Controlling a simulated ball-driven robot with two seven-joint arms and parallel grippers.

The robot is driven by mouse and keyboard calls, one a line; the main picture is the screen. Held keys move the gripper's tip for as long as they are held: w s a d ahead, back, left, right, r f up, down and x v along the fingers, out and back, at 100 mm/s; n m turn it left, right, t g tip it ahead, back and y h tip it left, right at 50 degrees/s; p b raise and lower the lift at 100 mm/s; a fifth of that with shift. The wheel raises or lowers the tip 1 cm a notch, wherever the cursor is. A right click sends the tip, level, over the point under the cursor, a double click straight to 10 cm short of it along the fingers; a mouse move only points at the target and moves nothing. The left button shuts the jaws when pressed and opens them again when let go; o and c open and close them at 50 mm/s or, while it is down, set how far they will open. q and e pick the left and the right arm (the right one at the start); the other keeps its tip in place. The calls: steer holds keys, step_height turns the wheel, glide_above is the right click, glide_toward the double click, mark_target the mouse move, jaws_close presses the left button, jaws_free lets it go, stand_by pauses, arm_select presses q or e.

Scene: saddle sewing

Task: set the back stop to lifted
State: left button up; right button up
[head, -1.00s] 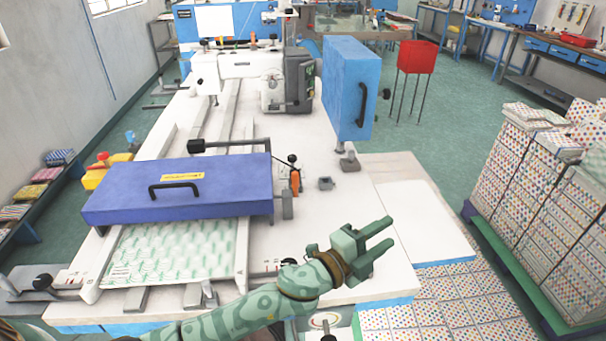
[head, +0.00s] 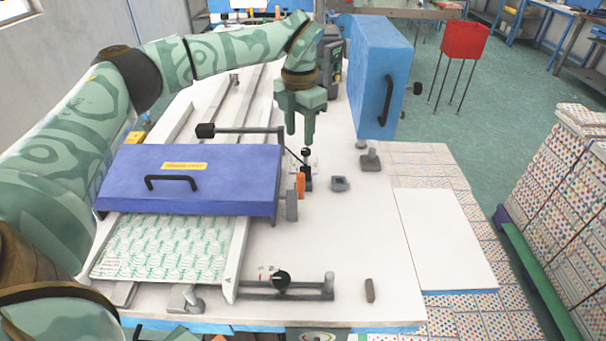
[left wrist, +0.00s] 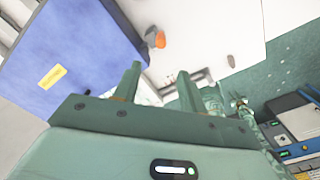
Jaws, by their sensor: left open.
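My left gripper (head: 301,136) hangs fingers down over the back part of the machine table (head: 360,225), behind the blue-violet cover (head: 230,165). Its fingers are apart, with nothing seen between them. Just below the fingertips stands a small dark lever with a black knob (head: 306,153), beside an orange handle (head: 300,185). A rod with a black end block (head: 205,130) runs left behind the cover. No label shows which of these is the back stop. In the left wrist view the open fingers (left wrist: 158,85) point away, with the orange part (left wrist: 156,40) beyond them. My right gripper is out of view.
A tall blue box (head: 383,75) with a black handle stands at the back right of the table. A small grey block (head: 340,184), a grey peg (head: 370,290) and a black knob (head: 281,280) lie or stand toward the front. The right side is mostly clear.

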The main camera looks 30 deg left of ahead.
mark_target(301, 174)
arm_select(q)
step_height(301, 174, down, 14)
steer(key=shift+d+r+b, duration=0.1)
steer(key=shift+b, duration=1.05)
jaws_close()
